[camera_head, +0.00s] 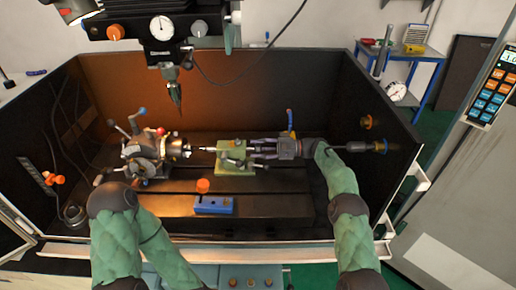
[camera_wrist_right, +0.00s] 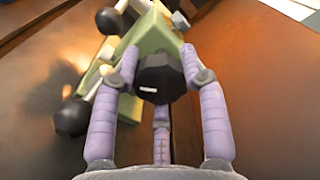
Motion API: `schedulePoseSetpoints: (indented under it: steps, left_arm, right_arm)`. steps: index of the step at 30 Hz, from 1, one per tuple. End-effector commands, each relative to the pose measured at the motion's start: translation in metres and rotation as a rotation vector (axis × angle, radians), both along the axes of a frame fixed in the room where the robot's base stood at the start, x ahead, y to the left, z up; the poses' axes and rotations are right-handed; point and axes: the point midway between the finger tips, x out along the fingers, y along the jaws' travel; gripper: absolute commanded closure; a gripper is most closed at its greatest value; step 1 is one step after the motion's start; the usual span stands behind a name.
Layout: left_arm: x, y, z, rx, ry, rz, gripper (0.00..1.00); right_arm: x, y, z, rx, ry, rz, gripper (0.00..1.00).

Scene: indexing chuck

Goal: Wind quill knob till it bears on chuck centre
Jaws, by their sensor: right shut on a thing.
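The indexing chuck (camera_head: 176,150) sits at the left of the machine table, facing right. The green tailstock (camera_head: 236,158) stands to its right. A thin, pale quill (camera_head: 207,149) reaches from the tailstock toward the chuck; whether its tip touches the chuck centre is too small to tell. My right gripper (camera_head: 258,149) comes in from the right behind the tailstock. In the right wrist view its purple fingers are shut around the black quill knob (camera_wrist_right: 160,78), at the end of the green tailstock body (camera_wrist_right: 152,32). My left arm shows at the lower left, but its gripper is not visible.
The spindle with its pointed tool (camera_head: 174,92) hangs above the chuck. A blue block (camera_head: 214,205) and an orange round piece (camera_head: 203,185) are in front of the tailstock. Black lever balls (camera_wrist_right: 72,118) stand left of the knob. Dark enclosure walls (camera_head: 372,130) bound the table.

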Motion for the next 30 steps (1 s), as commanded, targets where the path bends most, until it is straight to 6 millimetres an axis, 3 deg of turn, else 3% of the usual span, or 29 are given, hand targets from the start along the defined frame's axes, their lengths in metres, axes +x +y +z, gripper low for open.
schedulePoseSetpoints:
  steps: [30]
  left_arm:
    - [0.000, 0.000, 0.017, 0.000, 0.000, 0.000, 1.00]
  right_arm:
    - [0.001, -0.001, 0.000, 0.001, 0.964, -0.006, 0.89]
